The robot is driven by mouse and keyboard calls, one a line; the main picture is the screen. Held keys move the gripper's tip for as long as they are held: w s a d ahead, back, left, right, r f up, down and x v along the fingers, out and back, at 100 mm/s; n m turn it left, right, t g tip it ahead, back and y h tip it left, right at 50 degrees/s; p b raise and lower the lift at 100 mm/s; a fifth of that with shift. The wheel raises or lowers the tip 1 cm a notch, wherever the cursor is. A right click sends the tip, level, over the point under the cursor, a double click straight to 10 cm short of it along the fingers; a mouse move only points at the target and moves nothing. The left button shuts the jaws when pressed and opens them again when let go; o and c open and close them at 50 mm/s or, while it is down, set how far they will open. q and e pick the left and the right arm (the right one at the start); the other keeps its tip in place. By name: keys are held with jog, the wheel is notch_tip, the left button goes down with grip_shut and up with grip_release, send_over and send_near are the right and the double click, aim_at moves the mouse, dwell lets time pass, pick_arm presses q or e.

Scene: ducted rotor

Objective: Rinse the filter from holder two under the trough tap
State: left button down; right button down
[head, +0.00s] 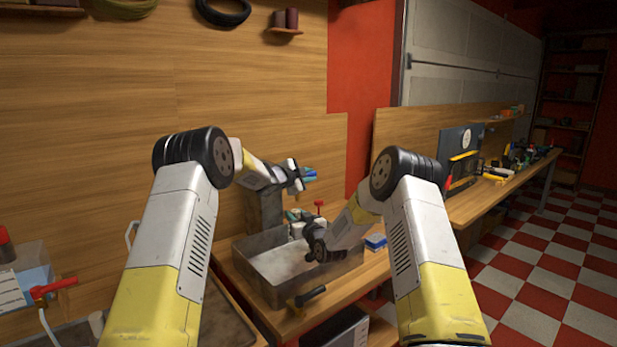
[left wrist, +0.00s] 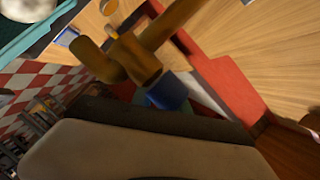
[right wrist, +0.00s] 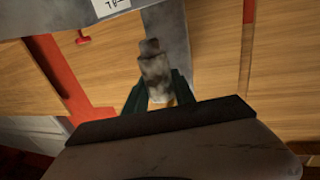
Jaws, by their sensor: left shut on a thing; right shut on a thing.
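My left gripper (head: 309,174) is above the back of the metal trough (head: 258,284). It is shut on a blue piece (left wrist: 165,91) at the end of a brass-brown fitting (left wrist: 135,57), which looks like the tap; its fingers are mostly hidden in the left wrist view. My right gripper (head: 294,215) is lower, over the trough. It is shut on a mottled grey, dirty-looking cylinder (right wrist: 155,72), which looks like the filter. The cylinder is in front of a grey post (right wrist: 168,38). I cannot tell whether water is running.
A red-handled fitting (head: 319,204) stands behind the trough. A blue sponge-like block (head: 375,241) lies right of the trough, and a black-and-yellow tool (head: 306,297) lies at its front. A tool-covered bench (head: 490,199) runs along the right. The checkered floor is clear.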

pick_arm(q)
jog(key=shift+s+d+m+g+h, duration=0.2)
jog(key=shift+s+m+g+h, duration=0.2)
jog(key=shift+m+g+h, duration=0.4)
jog(key=shift+s+d+m+g+h, duration=0.15)
jog(key=shift+s+m+g+h, duration=0.25)
jog(key=shift+m+g+h, duration=0.35)
jog(key=c, duration=1.3)
grip_release()
jog(key=v, duration=1.2)
